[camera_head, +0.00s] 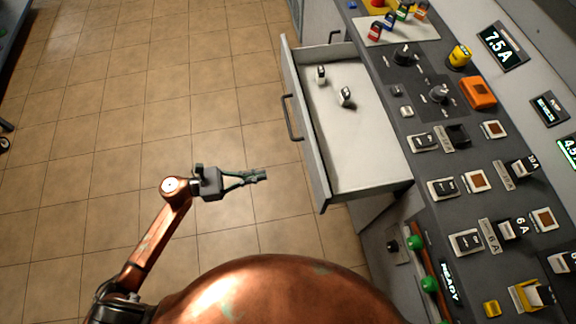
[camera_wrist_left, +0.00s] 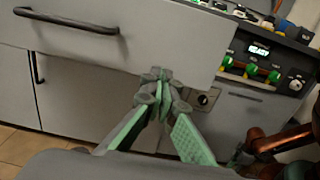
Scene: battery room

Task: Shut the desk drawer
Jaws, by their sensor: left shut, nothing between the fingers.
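The desk drawer (camera_head: 350,165) stands pulled out from the desk, its grey front panel facing left with a dark bar handle (camera_head: 291,118). Two small objects with dark and white parts lie inside it. In the left wrist view the drawer front (camera_wrist_left: 150,50) fills the upper part, with its handle (camera_wrist_left: 68,22) at upper left. My left gripper (camera_head: 262,175) is shut and empty, pointing right, a little left of the drawer front's near end and apart from it in the head view. In the wrist view its fingertips (camera_wrist_left: 160,77) overlap the drawer front's lower edge.
The desk's control panel (camera_head: 440,150) carries switches, knobs and displays along the right. Other handled fronts of the desk show beside and below the drawer. The tiled floor (camera_head: 130,90) to the left is clear.

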